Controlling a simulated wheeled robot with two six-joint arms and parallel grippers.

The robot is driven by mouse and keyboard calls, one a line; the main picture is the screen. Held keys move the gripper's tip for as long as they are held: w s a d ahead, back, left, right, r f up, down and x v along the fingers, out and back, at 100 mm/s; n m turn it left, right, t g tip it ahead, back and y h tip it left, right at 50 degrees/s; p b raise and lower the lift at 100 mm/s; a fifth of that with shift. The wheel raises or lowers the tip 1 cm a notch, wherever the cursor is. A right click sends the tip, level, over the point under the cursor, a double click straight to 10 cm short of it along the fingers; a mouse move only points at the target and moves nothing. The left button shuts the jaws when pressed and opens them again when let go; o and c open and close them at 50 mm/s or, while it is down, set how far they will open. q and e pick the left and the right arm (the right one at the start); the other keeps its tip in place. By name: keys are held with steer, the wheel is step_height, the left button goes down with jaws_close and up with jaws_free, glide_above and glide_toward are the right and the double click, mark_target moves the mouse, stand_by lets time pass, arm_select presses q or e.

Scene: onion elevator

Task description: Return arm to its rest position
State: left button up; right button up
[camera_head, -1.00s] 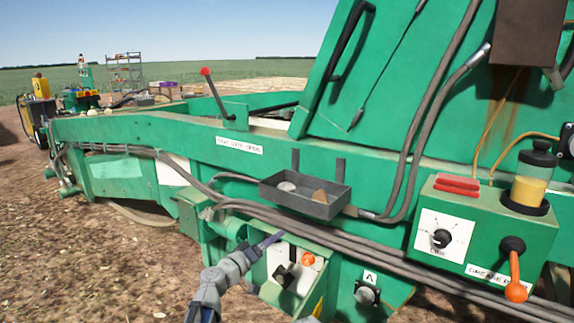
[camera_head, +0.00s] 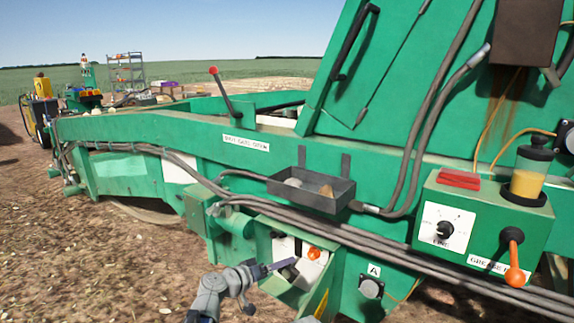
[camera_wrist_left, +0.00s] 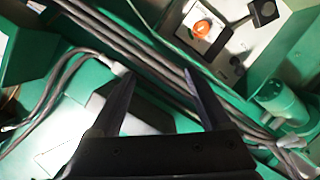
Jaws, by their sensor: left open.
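My left gripper (camera_head: 283,264) comes in from the bottom left in the head view, in front of a small control box set in the green machine. In the left wrist view its two dark fingers (camera_wrist_left: 163,100) are spread apart with nothing between them. Whether the fingers touch the box cannot be told. My right gripper is not in view.
Grey hoses (camera_head: 345,237) run along the green machine just above the box. A grey tray (camera_head: 325,202) with small lumps hangs above. An orange-handled lever (camera_head: 515,276) and a grease box (camera_head: 485,222) stick out at right. Bare soil at the left is open.

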arm_select(q)
steer(key=s+a+f+m+g+y, duration=0.1)
steer(key=s+a+f+g+y, duration=0.15)
steer(key=s+f, duration=0.35)
steer(key=s+a+f+g+y, duration=0.2)
steer(key=s+f+g, duration=0.2)
steer(key=s+f, duration=0.2)
steer(key=s+a+f+n+g+y, duration=0.2)
steer(key=s+a+f+g+y, duration=0.25)
steer(key=s+a+y, duration=0.4)
steer(key=s+d+f+m+b, duration=0.1)
steer(key=s+d+f+b, duration=0.15)
steer(key=f+b, duration=0.55)
steer(key=s+d+f+m+b, duration=0.2)
steer(key=d+f+b, duration=0.2)
steer(key=f+b, duration=0.3)
steer(key=s+d+f+m+b, duration=0.1)
steer(key=s+d+f+b, duration=0.2)
steer(key=f+b, duration=0.5)
step_height(320, 180, up, 37)
steer(key=h+p, duration=0.1)
steer(key=p, duration=3.6)
steer(key=shift+w+r, duration=0.15)
steer(key=shift+r, duration=0.05)
steer(key=shift+c, duration=0.4)
